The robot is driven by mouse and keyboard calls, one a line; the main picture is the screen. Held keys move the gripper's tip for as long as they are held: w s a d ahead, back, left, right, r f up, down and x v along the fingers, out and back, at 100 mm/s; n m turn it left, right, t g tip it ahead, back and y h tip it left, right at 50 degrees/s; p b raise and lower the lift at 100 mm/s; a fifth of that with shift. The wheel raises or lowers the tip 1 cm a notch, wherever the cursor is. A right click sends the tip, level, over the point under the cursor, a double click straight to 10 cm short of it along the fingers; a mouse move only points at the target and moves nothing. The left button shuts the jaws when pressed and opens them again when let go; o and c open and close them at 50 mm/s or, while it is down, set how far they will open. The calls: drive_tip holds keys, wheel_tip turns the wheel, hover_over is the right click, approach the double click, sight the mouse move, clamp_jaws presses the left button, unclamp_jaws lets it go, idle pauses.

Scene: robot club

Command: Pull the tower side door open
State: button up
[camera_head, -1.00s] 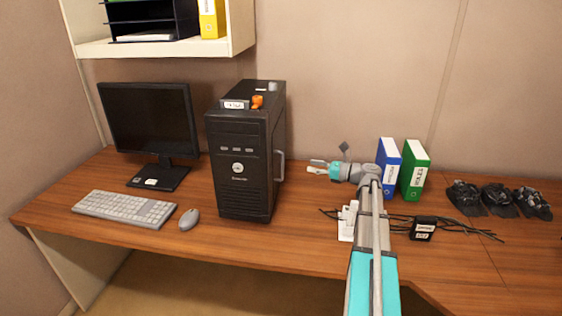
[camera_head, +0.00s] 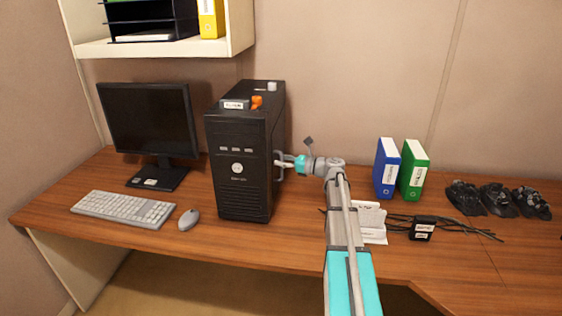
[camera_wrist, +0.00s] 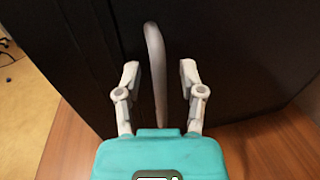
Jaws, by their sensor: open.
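The black computer tower (camera_head: 238,165) stands upright on the desk, right of the monitor. Its side door (camera_wrist: 225,50) fills most of the wrist view and looks closed. A grey curved handle (camera_wrist: 156,65) stands out from that door. My gripper (camera_wrist: 159,80) is open, with one finger on each side of the handle and a visible gap to each. In the head view my gripper (camera_head: 284,164) is at the tower's right side, where it partly covers the handle (camera_head: 280,157).
A monitor (camera_head: 150,120), keyboard (camera_head: 124,208) and mouse (camera_head: 188,219) are left of the tower. Papers (camera_head: 372,222), a black box with cables (camera_head: 422,228), blue (camera_head: 387,168) and green (camera_head: 414,170) binders and dark objects (camera_head: 499,200) lie to the right. Bare desk shows between tower and papers.

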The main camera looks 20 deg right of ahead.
clamp_jaws()
idle(0.3)
idle(0.3)
